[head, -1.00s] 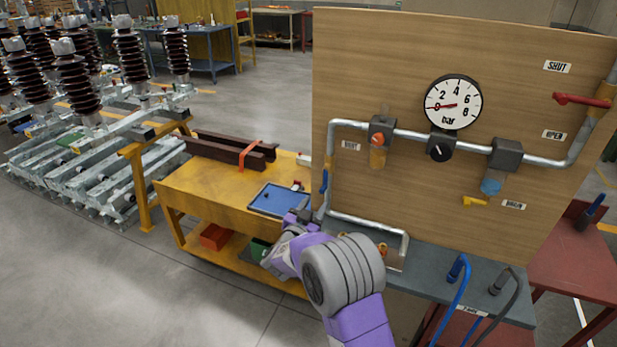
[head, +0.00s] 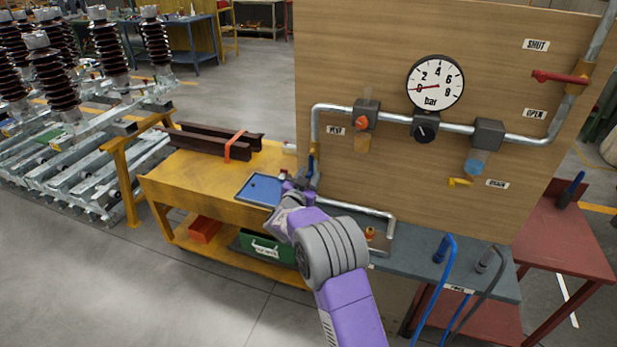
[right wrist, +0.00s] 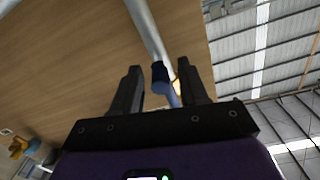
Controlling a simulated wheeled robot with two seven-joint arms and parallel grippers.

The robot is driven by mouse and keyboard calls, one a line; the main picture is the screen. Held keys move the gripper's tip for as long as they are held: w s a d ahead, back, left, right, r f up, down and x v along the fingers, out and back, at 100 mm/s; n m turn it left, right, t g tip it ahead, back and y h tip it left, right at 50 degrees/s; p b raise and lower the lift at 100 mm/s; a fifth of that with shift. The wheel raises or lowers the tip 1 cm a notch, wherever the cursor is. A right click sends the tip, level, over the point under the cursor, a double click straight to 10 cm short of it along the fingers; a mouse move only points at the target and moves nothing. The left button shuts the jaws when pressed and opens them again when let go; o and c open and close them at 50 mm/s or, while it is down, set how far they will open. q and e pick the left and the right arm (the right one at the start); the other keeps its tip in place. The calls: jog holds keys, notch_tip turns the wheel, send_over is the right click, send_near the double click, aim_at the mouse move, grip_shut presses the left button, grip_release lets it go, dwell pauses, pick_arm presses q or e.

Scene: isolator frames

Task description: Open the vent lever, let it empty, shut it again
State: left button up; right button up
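The blue vent lever (head: 311,165) hangs roughly along the vertical pipe at the board's left edge, below the VENT label (head: 334,131). My right gripper (head: 300,182) is just below it in the head view and partly hides that area. In the right wrist view the blue lever (right wrist: 161,76) shows between the two open fingers of my right gripper (right wrist: 165,75), with gaps beside it. I cannot tell whether a finger touches it. The round gauge (head: 435,82) has its red needle near 0. My left gripper is not in view.
A red lever (head: 572,78) sits at the right, between the SHUT and OPEN labels. A yellow drain handle (head: 459,182) is lower on the board. A yellow cart (head: 200,185) with a blue tray (head: 257,190) stands left of my right gripper. Open floor lies at front left.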

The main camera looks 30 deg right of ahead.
grip_shut()
